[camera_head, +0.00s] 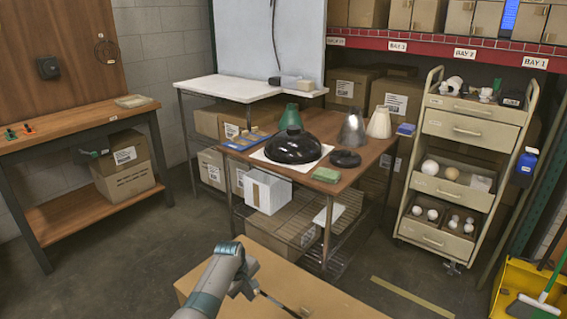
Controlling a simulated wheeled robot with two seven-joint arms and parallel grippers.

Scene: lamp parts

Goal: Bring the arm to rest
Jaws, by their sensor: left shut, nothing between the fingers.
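My left arm comes in at the bottom of the head view, and its gripper (247,290) is small and dark at the arm's end. It appears shut, with nothing seen in it, in front of a cardboard box (330,298). My right gripper is not in view. On the wooden worktable (375,150), well beyond the left gripper, a black dome shade (293,147) lies on a white sheet. A green shade (290,117), a grey cone shade (352,130), a cream cone shade (379,123) and a black round base (345,159) stand around it.
A green block (326,175) and a blue tray (248,140) lie on the worktable. A cream drawer cart (465,150) with bulbs stands at right, near a yellow bin (520,285). A wooden bench (75,122) stands at left. The floor between bench and worktable is clear.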

